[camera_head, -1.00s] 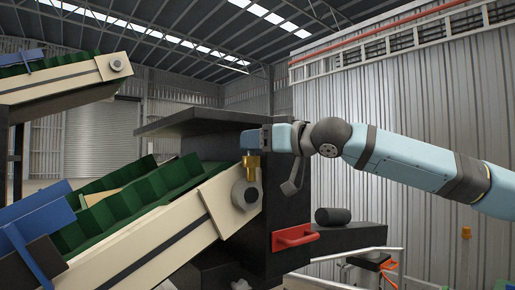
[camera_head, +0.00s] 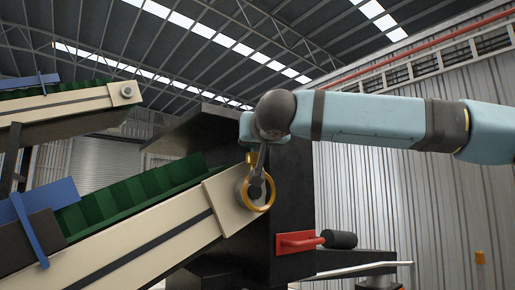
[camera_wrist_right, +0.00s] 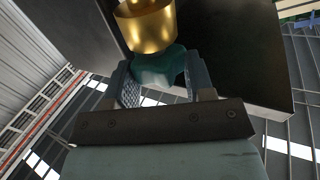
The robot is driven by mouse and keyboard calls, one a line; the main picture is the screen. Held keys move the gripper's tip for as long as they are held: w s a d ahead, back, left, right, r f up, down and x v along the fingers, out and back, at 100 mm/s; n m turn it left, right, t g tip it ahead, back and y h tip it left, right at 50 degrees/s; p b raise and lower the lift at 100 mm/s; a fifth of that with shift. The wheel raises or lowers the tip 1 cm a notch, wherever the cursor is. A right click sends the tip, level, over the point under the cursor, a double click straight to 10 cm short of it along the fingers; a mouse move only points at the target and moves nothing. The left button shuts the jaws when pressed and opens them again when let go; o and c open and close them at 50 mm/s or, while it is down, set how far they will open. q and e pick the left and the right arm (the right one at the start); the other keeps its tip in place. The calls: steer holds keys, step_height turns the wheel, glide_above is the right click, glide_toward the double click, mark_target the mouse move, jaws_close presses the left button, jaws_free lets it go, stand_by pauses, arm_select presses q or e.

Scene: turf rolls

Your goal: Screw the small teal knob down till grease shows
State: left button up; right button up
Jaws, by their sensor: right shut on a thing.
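The small teal knob (camera_wrist_right: 160,68) shows in the right wrist view, against the wide brass fitting (camera_wrist_right: 148,28). My right gripper (camera_wrist_right: 163,82) is shut on the knob, one finger at each side. In the head view the brass fitting (camera_head: 250,158) shows just above the conveyor's end bearing (camera_head: 256,188), and my wrist hides the knob. An amber, grease-coloured ring (camera_head: 270,199) surrounds the bearing's dark centre. My left gripper is not in view.
The cream conveyor frame (camera_head: 150,245) with green belt cleats (camera_head: 130,195) slopes up to the bearing. A dark machine housing (camera_head: 295,215) stands close behind, with a red handle (camera_head: 298,242). A second conveyor (camera_head: 60,105) is at upper left.

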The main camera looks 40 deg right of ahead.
steer(key=shift+f+m+g+h+b, duration=0.1)
steer(key=shift+m+g+h+b, duration=0.25)
steer(key=shift+h, duration=0.25)
steer(key=o, duration=0.9)
steer(key=b+v, duration=0.2)
steer(key=v, duration=1.2)
steer(key=shift+w+b, duration=0.1)
steer(key=shift+b, duration=0.3)
